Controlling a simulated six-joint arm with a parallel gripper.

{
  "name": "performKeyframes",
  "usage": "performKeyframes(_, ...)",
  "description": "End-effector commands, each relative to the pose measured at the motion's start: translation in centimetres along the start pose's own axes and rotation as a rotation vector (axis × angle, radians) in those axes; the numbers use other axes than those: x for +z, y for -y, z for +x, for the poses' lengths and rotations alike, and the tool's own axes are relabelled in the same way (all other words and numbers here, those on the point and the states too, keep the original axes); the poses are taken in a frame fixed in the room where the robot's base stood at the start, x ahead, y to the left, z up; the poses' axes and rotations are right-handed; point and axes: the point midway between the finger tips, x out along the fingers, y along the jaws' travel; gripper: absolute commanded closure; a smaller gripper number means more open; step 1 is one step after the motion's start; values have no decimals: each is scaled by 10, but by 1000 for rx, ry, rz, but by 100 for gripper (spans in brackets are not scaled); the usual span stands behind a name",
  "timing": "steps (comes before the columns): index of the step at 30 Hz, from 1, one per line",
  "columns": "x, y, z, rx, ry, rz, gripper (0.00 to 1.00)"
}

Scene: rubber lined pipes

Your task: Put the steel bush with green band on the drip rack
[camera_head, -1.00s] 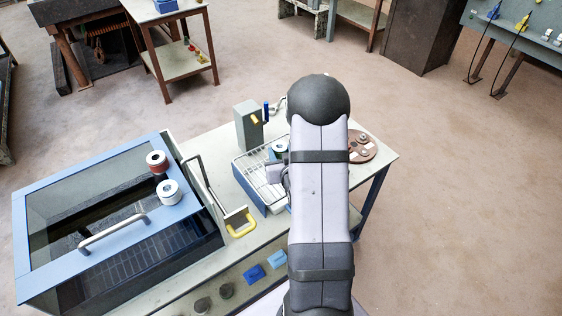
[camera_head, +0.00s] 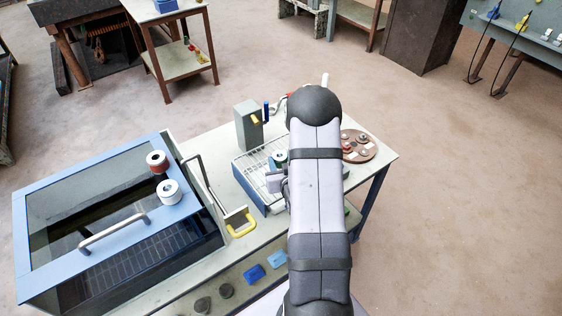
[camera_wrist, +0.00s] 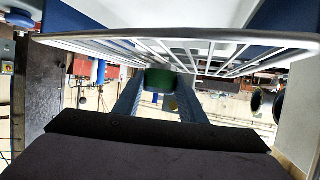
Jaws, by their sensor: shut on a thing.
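The steel bush with green band (camera_head: 280,157) shows just left of my arm in the head view, over the right part of the drip rack. The drip rack (camera_head: 250,167) is a white wire grid in a blue tray. My gripper (camera_head: 274,181) is shut on the bush. In the wrist view the bush's green band (camera_wrist: 167,80) shows between the two fingertips, close to the rack's white wires (camera_wrist: 215,58). I cannot tell whether the bush touches the wires. My arm hides the rack's right side.
A blue-framed tank (camera_head: 110,220) stands left, with a red-banded bush (camera_head: 157,160) and a white-looking bush (camera_head: 168,191) on its frame. A grey box (camera_head: 249,125) with a blue lever stands behind the rack. A brown disc (camera_head: 357,147) with several parts lies right.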

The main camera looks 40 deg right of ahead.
Motion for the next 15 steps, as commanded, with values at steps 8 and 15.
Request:
performKeyframes(8,3,0,1,0,1,0,44)
performKeyframes(15,2,0,0,0,1,0,44)
